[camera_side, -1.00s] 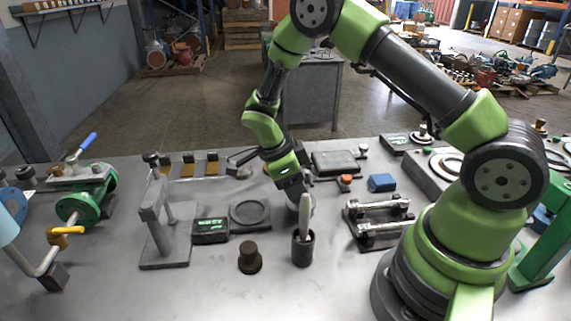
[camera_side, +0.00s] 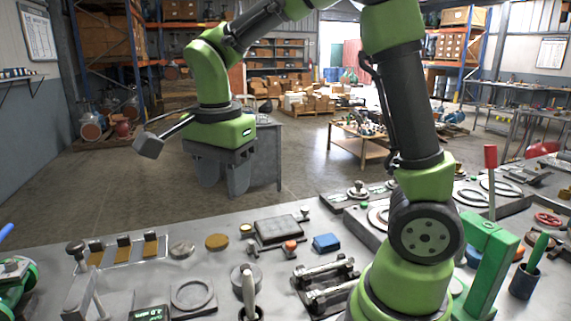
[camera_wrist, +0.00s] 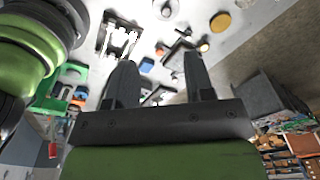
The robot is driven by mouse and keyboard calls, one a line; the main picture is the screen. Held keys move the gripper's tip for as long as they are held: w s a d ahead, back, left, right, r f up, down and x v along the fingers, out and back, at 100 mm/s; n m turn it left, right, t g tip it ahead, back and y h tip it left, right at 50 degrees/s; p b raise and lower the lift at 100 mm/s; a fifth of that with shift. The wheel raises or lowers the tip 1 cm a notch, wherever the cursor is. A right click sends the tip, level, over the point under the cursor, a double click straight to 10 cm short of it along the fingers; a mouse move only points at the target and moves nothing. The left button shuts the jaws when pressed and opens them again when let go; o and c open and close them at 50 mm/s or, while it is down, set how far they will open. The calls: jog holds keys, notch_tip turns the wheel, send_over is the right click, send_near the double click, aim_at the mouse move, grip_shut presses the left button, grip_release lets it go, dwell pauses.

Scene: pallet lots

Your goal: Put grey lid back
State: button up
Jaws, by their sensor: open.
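My gripper (camera_side: 223,185) is open and empty, raised past the far edge of the bench with its fingers pointing down. Its two fingers also show in the wrist view (camera_wrist: 160,60). A round grey piece (camera_side: 240,273) sits on the bench, partly hidden by a pale handle standing in front. I cannot tell whether it is the grey lid or a pot with the lid on it. A flat grey disc (camera_side: 182,249) lies farther back, beside an ochre disc (camera_side: 217,241). A dark square plate with a round ring (camera_side: 193,295) stands empty in front.
A blue block (camera_side: 326,243), a dark flat box (camera_side: 279,230) and a clamp rail fixture (camera_side: 325,283) stand right of the middle. A green stand (camera_side: 487,265) with a red-tipped lever is at right. A slotted rack (camera_side: 125,252) is at left. The space around my gripper is clear.

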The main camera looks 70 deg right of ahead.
jog(key=s+a+r+n+t+y, duration=0.1)
jog(key=s+r+n+t, duration=0.1)
jog(key=s+n, duration=0.4)
jog(key=s+a+r+n+t+y, duration=0.1)
jog(key=s+r+n+t+y, duration=0.1)
jog(key=s+n, duration=0.4)
jog(key=shift+s+a+r+n+t, duration=0.4)
jog(key=shift+r+n+t, duration=0.4)
jog(key=shift+n+t, duration=0.55)
